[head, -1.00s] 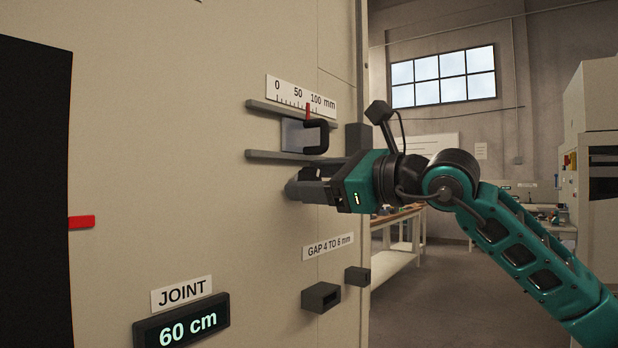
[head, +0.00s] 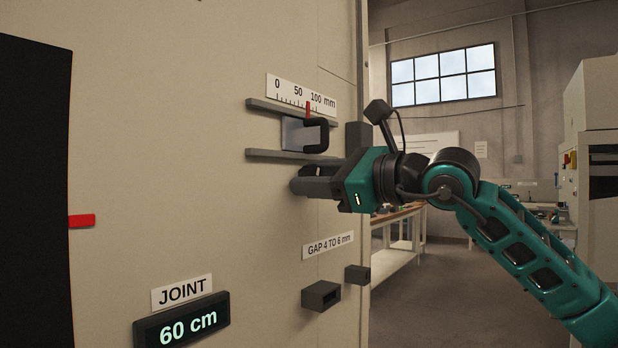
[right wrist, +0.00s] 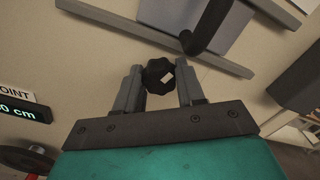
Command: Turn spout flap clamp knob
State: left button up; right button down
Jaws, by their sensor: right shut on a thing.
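The black lobed clamp knob (right wrist: 160,76), with a small white mark on its face, shows in the right wrist view on the beige panel. My right gripper (head: 304,183) is shut on it, one grey finger on each side; the fingers (right wrist: 159,80) also show in the right wrist view. Just above, a grey sliding plate (head: 295,135) with a black handle (head: 318,135) sits between two rails. Its red pointer (head: 308,110) is near the upper part of the 0 to 100 mm scale (head: 300,97). My left gripper is not in view.
Below are a "GAP 4 TO 6 mm" label (head: 328,247), two dark blocks (head: 321,296) sticking out of the panel and a "60 cm" display (head: 182,320). A dark opening with a red tab (head: 82,221) is at left. Right of the panel edge the room is open, with a workbench (head: 400,225) behind.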

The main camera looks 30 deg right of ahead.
jog(key=n, duration=0.5)
jog(key=shift+p, duration=0.35)
jog(key=shift+n, duration=1.2)
jog(key=n+p, duration=0.1)
jog(key=n, duration=0.3)
jog(key=shift+r, duration=0.1)
jog(key=n, duration=0.4)
jog(key=shift+p, duration=0.3)
jog(key=n+p, duration=0.1)
jog(key=n, duration=0.7)
jog(key=shift+p, duration=0.3)
